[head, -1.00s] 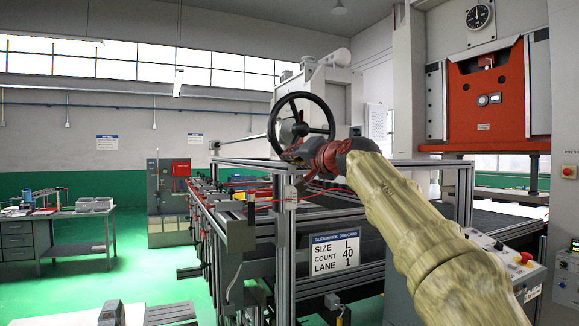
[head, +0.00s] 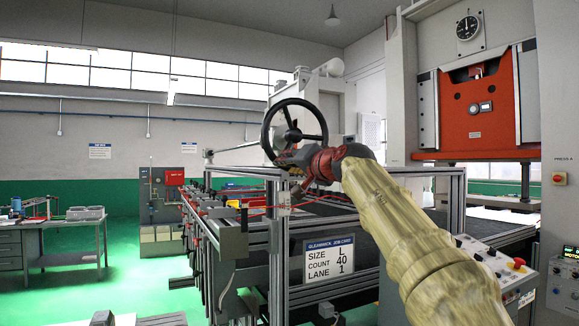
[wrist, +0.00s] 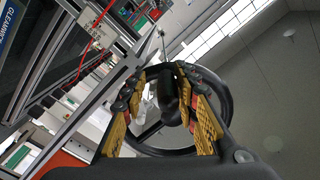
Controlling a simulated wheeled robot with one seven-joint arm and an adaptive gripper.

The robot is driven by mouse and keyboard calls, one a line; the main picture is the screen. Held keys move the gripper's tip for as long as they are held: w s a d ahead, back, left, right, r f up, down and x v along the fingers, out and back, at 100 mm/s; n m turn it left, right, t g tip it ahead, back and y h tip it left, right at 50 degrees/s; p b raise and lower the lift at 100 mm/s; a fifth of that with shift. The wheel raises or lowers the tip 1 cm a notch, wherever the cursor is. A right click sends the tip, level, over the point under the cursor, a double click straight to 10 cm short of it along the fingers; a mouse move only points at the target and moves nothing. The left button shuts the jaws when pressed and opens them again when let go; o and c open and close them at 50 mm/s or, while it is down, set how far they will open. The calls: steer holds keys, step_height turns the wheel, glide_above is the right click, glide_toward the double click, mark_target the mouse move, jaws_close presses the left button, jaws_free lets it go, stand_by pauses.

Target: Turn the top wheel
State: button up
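The top wheel is a black spoked handwheel (head: 323,119) at the top front corner of the metal frame. It stands tilted and faces me. In the wrist view its rim (wrist: 229,101) rings the space beyond my fingers. My gripper (head: 284,157) is at the lower part of the wheel in the head view. In the wrist view my gripper (wrist: 172,74) has its two yellow-padded fingers apart. A dark, rounded part of the wheel (wrist: 172,98) lies between them. Gaps show beside it, and I cannot tell whether either finger touches it.
The metal frame (head: 275,250) stands under the wheel and carries a job card (head: 330,258). A red press (head: 480,105) and a control panel (head: 495,260) are to the right. A workbench (head: 70,235) is at the far left. Green floor (head: 135,270) lies clear between.

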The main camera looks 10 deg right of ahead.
steer(key=shift+o, duration=0.3)
steer(key=shift+s, duration=0.1)
steer(key=shift+s+d+r, duration=0.1)
steer(key=shift+s, duration=0.3)
steer(key=v, duration=1.1)
steer(key=shift+w, duration=0.1)
